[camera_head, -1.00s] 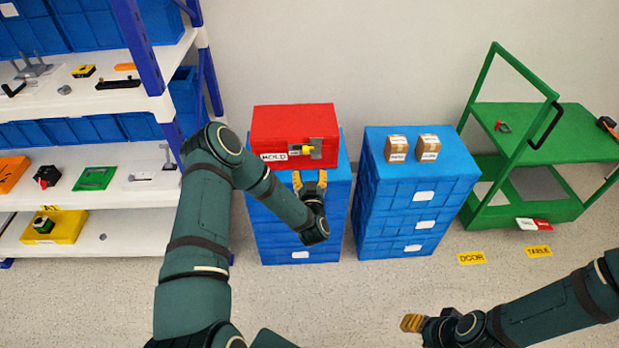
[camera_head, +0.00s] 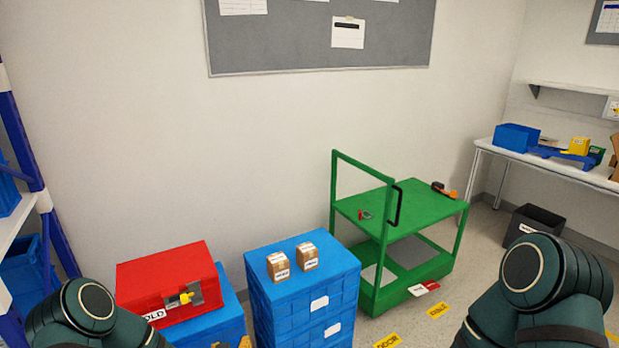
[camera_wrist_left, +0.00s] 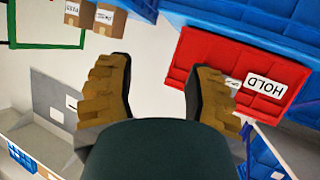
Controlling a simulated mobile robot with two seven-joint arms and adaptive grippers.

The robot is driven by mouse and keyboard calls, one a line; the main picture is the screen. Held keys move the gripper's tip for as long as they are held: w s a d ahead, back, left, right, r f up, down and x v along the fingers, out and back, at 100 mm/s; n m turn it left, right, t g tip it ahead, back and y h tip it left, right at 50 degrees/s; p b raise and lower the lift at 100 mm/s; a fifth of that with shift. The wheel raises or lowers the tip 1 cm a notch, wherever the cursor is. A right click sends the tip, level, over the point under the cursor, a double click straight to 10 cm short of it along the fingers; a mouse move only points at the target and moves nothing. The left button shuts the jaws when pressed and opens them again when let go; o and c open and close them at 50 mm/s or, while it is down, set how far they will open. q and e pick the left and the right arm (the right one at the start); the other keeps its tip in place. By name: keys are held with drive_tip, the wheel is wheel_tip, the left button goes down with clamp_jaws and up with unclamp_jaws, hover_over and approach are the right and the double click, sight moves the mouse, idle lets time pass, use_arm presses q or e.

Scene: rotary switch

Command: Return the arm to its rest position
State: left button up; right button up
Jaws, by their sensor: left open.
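The red box (camera_head: 165,279) with a HOLD label sits on a blue drawer stack at lower left in the head view. A yellow rotary switch (camera_head: 185,299) is on its front plate. In the left wrist view the red box (camera_wrist_left: 205,57) is seen beyond my left gripper (camera_wrist_left: 160,75), which is open with nothing between its fingers. In the head view my left arm is at the lower left corner, and only a bit of yellow finger shows at the bottom edge. My right arm shows at lower right; its gripper is out of frame.
Two small cartons (camera_head: 292,261) stand on the neighbouring blue drawer stack (camera_head: 300,300). A green cart (camera_head: 405,215) stands right of it. A shelf rack (camera_head: 30,200) is at far left, a table (camera_head: 560,168) at far right. Yellow floor labels (camera_head: 438,310) lie before the cart.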

use_arm(q)
drive_tip(key=s+d+f+m+g+h, duration=0.1)
drive_tip(key=s+d+g+h, duration=0.2)
drive_tip(key=s, duration=0.8)
drive_tip(key=s+d+f+g+h, duration=0.1)
drive_tip(key=s+d+g+h, duration=0.1)
drive_tip(key=s+d+g, duration=0.6)
drive_tip(key=s, duration=0.3)
drive_tip(key=shift+s+d+f+m+h, duration=0.25)
drive_tip(key=shift+d+m+h, duration=0.15)
